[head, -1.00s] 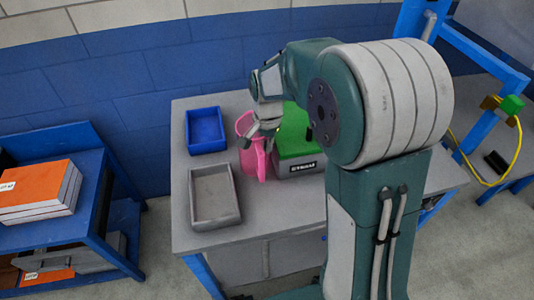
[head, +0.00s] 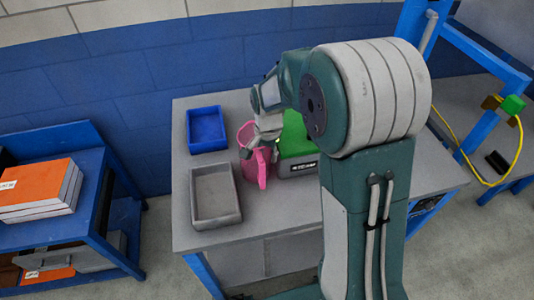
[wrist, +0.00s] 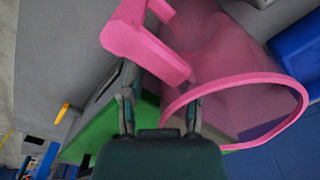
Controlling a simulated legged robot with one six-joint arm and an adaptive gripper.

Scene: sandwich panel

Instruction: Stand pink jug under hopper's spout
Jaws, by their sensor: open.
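The pink jug (head: 262,172) stands upright on the grey table, its handle towards the front. My gripper (head: 260,143) is open at the jug's upper part and hides some of it. In the wrist view the jug (wrist: 215,60) fills the upper right, with its rim close to my gripper (wrist: 160,108). One finger overlaps the rim near the handle and the other is to the left of it. I cannot tell whether either finger touches the jug. I cannot make out a hopper or its spout in these views.
A green-topped grey box (head: 297,145) stands just right of the jug, partly behind my arm. A blue tray (head: 207,148) and a grey tray (head: 232,218) are to the left. A blue shelf (head: 95,235) with orange-topped boxes (head: 35,185) stands further left.

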